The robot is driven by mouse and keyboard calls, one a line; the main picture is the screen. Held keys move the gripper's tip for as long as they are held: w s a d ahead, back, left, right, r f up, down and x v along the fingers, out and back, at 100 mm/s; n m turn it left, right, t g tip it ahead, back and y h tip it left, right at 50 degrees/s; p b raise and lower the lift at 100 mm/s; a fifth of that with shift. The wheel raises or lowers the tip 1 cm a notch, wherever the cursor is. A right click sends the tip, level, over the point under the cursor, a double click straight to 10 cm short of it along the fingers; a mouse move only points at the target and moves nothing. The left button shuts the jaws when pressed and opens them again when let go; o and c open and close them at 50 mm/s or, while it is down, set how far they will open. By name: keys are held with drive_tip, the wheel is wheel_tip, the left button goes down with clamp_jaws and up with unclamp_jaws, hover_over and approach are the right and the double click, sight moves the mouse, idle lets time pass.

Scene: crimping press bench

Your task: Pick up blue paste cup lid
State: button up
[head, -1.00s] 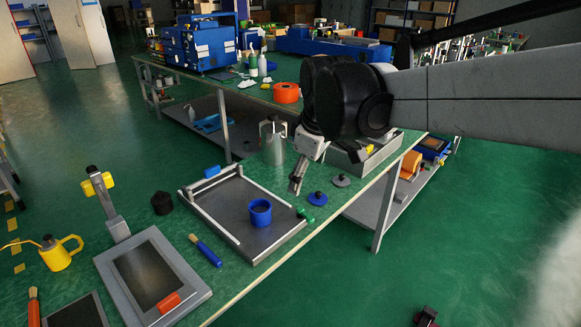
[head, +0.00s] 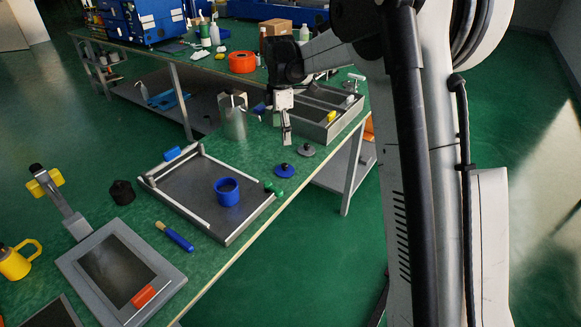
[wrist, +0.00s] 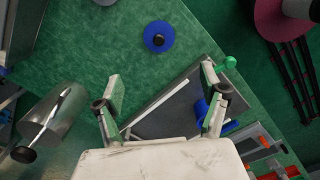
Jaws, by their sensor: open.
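The blue paste cup lid (head: 285,170) is a small blue disc with a dark knob, flat on the green bench top near its right edge. In the wrist view the lid (wrist: 159,36) lies beyond my open fingertips, near the top middle. My gripper (head: 286,137) is above the bench just behind the lid in the head view, apart from it. In the wrist view my gripper (wrist: 161,90) has its fingers spread with nothing between them. The blue paste cup (head: 227,191) stands on the metal tray.
A grey lid (head: 306,150) lies close to the blue lid. A metal tray (head: 180,205) with a green knob (head: 273,188) at its corner is to the left. The bench's right edge is near the lid.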

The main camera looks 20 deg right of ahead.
sight(284, 164)
drive_tip(key=f, duration=0.6)
drive_tip(key=f+b, duration=0.1)
drive_tip(key=f, duration=0.2)
drive_tip(key=shift+w+d, duration=0.15)
drive_tip(key=shift+w, duration=0.1)
drive_tip(key=shift+s+d+f+b, duration=0.15)
drive_tip(key=shift+f+b, duration=0.1)
drive_tip(key=shift+f, duration=1.1)
drive_tip(key=shift+w+d+f+b, duration=0.1)
drive_tip(key=shift+f+b, duration=0.15)
drive_tip(key=shift+f, duration=1.1)
drive_tip(key=shift+s, duration=0.1)
clamp_jaws()
